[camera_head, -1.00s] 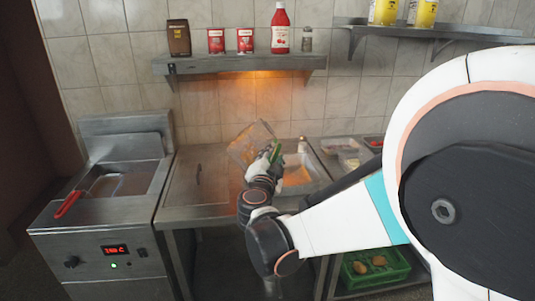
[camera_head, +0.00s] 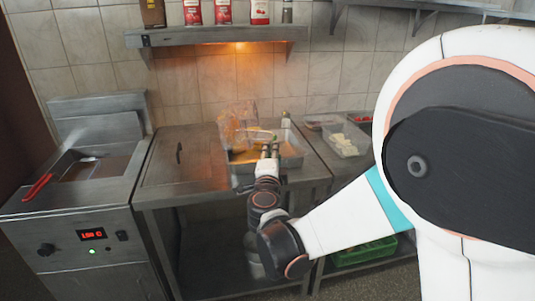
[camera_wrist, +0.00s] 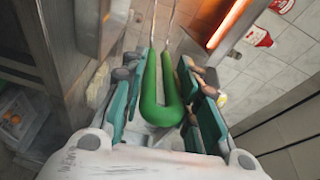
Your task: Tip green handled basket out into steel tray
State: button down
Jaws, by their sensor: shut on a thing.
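My gripper (camera_head: 269,150) is shut on the green handle (camera_wrist: 158,105) of the wire basket, which lies between the fingers in the wrist view. The basket (camera_head: 236,122) shows in the head view as a pale mesh shape, tilted, behind and left of the gripper. It is above the back left part of the steel tray (camera_head: 293,160). Orange-golden colour shows in the tray; I cannot tell how much is food and how much is warm light. The basket's inside is too blurred to read. My gripper hides part of the tray.
A fryer (camera_head: 85,165) with a red-handled basket (camera_head: 38,187) stands left. A wall shelf (camera_head: 215,36) with cans and bottles hangs above the counter (camera_head: 165,170). Clear containers (camera_head: 345,142) stand right of the tray. A green crate (camera_head: 365,252) sits below.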

notch_tip(320, 180, down, 12)
jog(key=d+m, duration=0.2)
jog(key=m, duration=0.9)
jog(key=shift+d+f+b, duration=0.25)
jog(key=shift+b, duration=0.15)
jog(key=shift+r, duration=0.15)
